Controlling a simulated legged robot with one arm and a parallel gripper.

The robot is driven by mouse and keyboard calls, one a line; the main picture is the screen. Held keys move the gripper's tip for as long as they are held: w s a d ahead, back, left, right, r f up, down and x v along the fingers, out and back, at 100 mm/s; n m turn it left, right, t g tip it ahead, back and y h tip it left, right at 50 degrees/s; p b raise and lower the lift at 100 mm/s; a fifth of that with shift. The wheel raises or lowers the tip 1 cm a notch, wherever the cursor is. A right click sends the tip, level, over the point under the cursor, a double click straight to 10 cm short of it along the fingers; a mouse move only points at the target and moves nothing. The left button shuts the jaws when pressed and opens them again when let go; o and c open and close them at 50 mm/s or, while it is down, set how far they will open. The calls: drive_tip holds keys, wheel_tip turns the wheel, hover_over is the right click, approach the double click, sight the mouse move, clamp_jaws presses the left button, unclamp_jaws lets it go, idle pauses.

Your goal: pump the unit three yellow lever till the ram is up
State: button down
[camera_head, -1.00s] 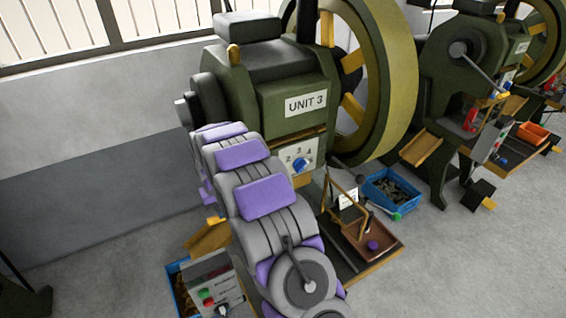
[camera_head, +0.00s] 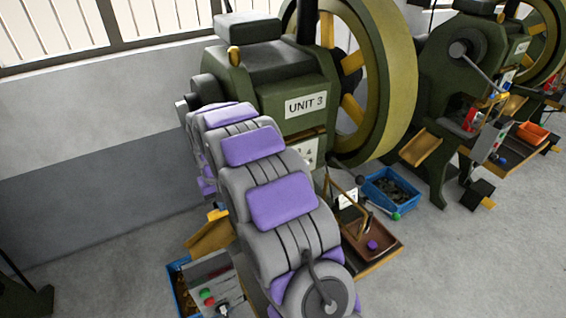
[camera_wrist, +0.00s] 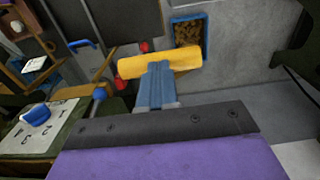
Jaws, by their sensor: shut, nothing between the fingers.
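The green press marked UNIT 3 (camera_head: 305,105) stands in the middle of the head view. My grey and purple arm covers much of its front and hides my gripper there. In the wrist view, my blue-grey gripper (camera_wrist: 157,85) is shut and looks empty. A yellow bar-shaped part (camera_wrist: 160,62) lies across its tips; I cannot tell whether they touch, or whether it is the lever or a chute. In the head view, a yellow chute (camera_head: 209,236) shows left of my arm, and a bent ochre bar (camera_head: 363,207) on its right. I cannot make out the ram.
A blue crate with brown pieces (camera_wrist: 187,35) lies behind the yellow part in the wrist view. A blue dial (camera_wrist: 42,117) is at left. In the head view, a control box (camera_head: 213,292), a brown tray (camera_head: 372,238) and another blue crate (camera_head: 391,187) surround the press.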

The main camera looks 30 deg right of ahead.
idle(0.6)
drive_tip(key=shift+r+p, duration=0.9)
drive_tip(key=shift+r, duration=2.55)
drive_tip(key=s+f+b, duration=0.2)
drive_tip(key=s+b, duration=0.2)
drive_tip(key=s, duration=1)
drive_tip(key=s+f+g+b, duration=0.1)
drive_tip(key=s+b, duration=0.3)
drive_tip(key=s, duration=1)
drive_tip(key=s+f+b, duration=0.3)
drive_tip(key=s+b, duration=0.2)
drive_tip(key=s, duration=0.9)
drive_tip(key=shift+f+g, duration=0.3)
drive_tip(key=shift+g, duration=0.1)
